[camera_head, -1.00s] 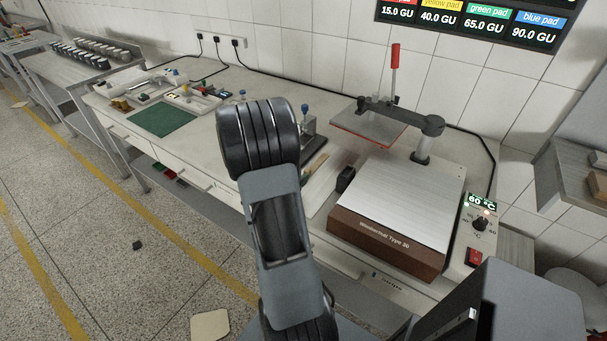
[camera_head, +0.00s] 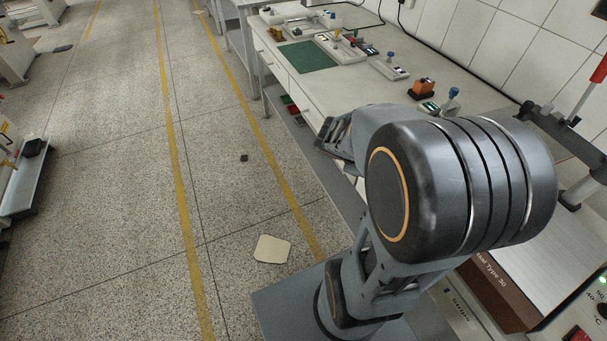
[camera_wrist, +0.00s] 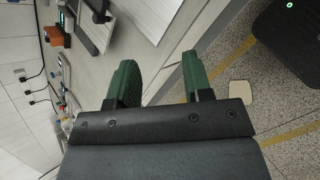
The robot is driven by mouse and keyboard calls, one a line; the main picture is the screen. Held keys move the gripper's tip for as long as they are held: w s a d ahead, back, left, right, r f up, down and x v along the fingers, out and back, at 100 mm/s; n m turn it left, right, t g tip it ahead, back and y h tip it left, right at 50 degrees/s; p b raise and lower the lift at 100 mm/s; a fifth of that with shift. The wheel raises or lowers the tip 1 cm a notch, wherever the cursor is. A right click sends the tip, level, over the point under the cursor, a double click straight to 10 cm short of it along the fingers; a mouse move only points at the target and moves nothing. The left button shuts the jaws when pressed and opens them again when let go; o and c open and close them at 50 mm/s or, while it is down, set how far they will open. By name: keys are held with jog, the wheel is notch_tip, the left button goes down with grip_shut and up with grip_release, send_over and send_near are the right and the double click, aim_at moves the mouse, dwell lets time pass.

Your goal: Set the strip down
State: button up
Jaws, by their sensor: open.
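My gripper (camera_wrist: 160,75) shows in the wrist view with its two green fingers spread apart and nothing between them. I cannot make out the strip in either current view. In the head view my own arm covers part of the worktop (camera_head: 455,75), so the strip may be hidden there. In the wrist view the bench top (camera_wrist: 125,45) lies beyond the fingers, with the floor to the right.
The heated press plate (camera_head: 545,265) stands at the right, partly behind my arm. A green mat (camera_head: 307,57) and small devices lie along the bench. A beige sheet (camera_head: 272,249) and a small dark block (camera_head: 244,158) lie on the open floor.

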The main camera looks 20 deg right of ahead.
jog(key=a+r+m+t+y, duration=0.2)
jog(key=a+m+y, duration=0.1)
jog(key=a, duration=0.7)
jog(key=a+r+m+t+y, duration=0.2)
jog(key=a+y, duration=0.4)
jog(key=a, duration=0.4)
jog(key=shift+w+a+r+m+t, duration=0.2)
jog(key=shift+r+m+t, duration=0.3)
jog(key=shift+m, duration=0.7)
jog(key=shift+d+r, duration=0.1)
jog(key=shift+d, duration=0.1)
